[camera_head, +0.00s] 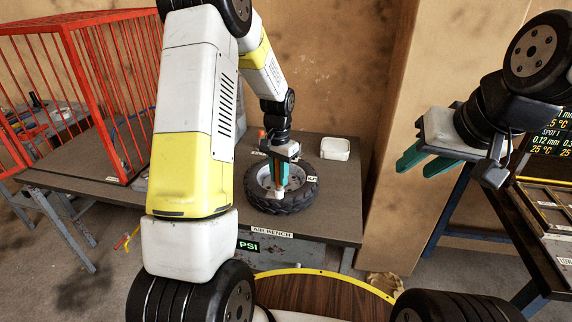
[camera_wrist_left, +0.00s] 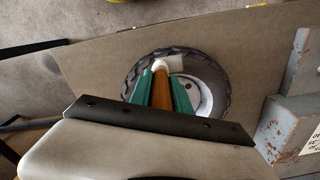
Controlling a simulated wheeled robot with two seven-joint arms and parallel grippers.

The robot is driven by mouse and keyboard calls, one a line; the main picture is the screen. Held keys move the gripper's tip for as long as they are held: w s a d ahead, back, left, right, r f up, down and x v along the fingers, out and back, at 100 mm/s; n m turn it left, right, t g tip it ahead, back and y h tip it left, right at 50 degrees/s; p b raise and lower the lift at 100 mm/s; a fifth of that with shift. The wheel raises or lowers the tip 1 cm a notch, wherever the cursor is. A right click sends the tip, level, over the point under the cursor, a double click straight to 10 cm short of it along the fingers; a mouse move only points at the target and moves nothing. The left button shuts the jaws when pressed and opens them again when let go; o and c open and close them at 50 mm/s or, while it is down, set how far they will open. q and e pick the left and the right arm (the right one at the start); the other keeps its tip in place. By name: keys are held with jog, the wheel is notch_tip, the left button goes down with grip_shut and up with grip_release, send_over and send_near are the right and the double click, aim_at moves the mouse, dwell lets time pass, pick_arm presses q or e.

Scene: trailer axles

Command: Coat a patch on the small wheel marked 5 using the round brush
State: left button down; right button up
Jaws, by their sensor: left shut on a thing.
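The small wheel (camera_head: 299,200) lies flat on the bench, with a black knobbly tyre and a pale rim. A white tag on its right side reads what looks like 5. My left gripper (camera_head: 281,182) is over the wheel and shut on the round brush. The brush's orange-brown handle (camera_wrist_left: 161,92) runs between the green fingers in the left wrist view, and its pale tip (camera_wrist_left: 160,65) is over the wheel near the tyre's inner edge. I cannot tell if the tip touches. The wheel also shows in the left wrist view (camera_wrist_left: 130,83). My right gripper (camera_head: 420,163) is open and empty, away to the right.
The bench (camera_head: 330,226) is labelled AIR BENCH and has a PSI display on its front. A white container (camera_head: 335,149) stands behind the wheel. A red cage (camera_head: 98,90) covers the bench's left part. A post stands right of the bench, and a screen is at the far right.

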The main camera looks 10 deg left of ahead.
pick_arm(q)
notch_tip(320, 180, up, 2)
jog(key=shift+r, duration=3.05)
